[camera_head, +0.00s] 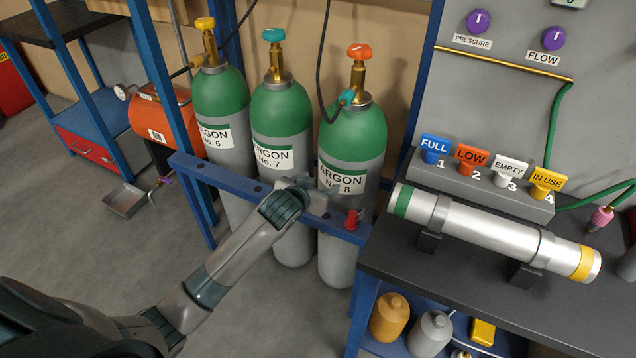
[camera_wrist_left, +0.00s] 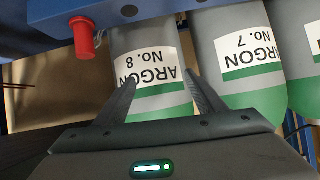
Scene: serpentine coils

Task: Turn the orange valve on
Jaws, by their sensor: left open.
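The orange valve (camera_head: 359,51) is the knob on top of the brass fitting of the green-and-grey argon cylinder No. 8 (camera_head: 350,145), the rightmost of three. My left gripper (camera_head: 322,192) is well below the valve, in front of the cylinders at the blue rail, and apart from the valve. In the left wrist view its fingers (camera_wrist_left: 163,84) are spread and empty, facing the upside-down labels of cylinder No. 8 (camera_wrist_left: 150,65) and cylinder No. 7 (camera_wrist_left: 245,45). The valve is outside the wrist view. My right gripper is not in view.
Cylinder No. 7 (camera_head: 282,115) has a teal valve (camera_head: 273,35); cylinder No. 6 (camera_head: 222,100) has a yellow one (camera_head: 205,23). A blue rail (camera_head: 235,185) with a red pin (camera_head: 352,220) crosses in front. A black hose (camera_head: 322,60) hangs beside the orange valve. A workbench (camera_head: 420,262) stands right.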

